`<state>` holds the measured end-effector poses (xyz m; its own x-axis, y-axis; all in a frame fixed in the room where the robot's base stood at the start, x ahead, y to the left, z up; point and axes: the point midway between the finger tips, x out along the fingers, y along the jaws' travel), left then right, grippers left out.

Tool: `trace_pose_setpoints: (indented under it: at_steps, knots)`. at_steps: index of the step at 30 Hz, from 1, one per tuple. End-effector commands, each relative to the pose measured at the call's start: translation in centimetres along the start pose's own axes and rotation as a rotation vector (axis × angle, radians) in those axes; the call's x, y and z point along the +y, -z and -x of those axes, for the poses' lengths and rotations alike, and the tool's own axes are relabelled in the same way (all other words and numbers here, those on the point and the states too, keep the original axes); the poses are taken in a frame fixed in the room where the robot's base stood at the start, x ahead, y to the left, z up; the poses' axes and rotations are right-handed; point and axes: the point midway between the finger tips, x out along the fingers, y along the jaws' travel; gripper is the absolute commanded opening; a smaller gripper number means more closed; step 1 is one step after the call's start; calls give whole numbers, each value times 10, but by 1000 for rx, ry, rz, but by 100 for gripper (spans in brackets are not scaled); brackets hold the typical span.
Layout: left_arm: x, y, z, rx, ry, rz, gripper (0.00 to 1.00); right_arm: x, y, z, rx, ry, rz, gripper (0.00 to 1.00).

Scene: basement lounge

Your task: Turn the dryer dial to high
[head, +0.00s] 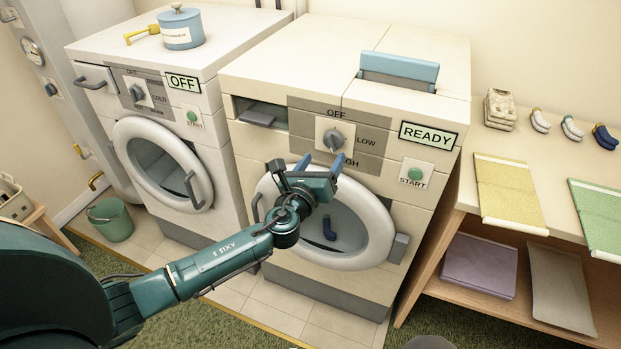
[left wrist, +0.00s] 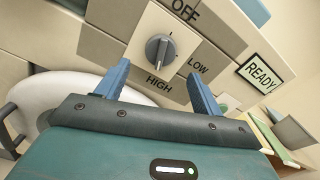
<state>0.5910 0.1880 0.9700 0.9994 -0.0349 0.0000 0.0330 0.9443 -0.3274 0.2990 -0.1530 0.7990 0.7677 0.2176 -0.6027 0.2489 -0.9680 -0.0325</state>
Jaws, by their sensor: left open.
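The dryer (head: 290,80) is the right-hand cream machine, with a READY display (head: 428,135). Its grey dial (head: 333,140) sits on a square plate, with OFF above, LOW at right and HIGH below. My left gripper (head: 322,162) is open and empty, just below the dial in front of the HIGH label. In the left wrist view its blue fingers (left wrist: 158,72) stand apart, with the dial beyond them. My right gripper is not in view.
The round dryer door (head: 374,258) is below my left gripper. A green START button (head: 414,175) is right of the dial. The washer (head: 95,45) stands at left, showing OFF. A wooden shelf (head: 455,195) with folded cloths is at right. A green bucket (head: 112,222) stands on the floor.

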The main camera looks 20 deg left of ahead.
Motion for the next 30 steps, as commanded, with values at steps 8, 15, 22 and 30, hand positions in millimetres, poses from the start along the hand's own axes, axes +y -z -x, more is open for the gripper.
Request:
trace_pose_setpoints:
  at_steps: [8,15,22,30]
  knots:
    - [1,2,56,2,-1,-1,67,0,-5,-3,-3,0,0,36]
    - [0,0,72,0,0,-1,67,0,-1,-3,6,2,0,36]
    - [0,0,72,-1,-1,-1,67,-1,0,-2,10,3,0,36]
    - [0,4,74,12,-5,28,67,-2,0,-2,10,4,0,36]
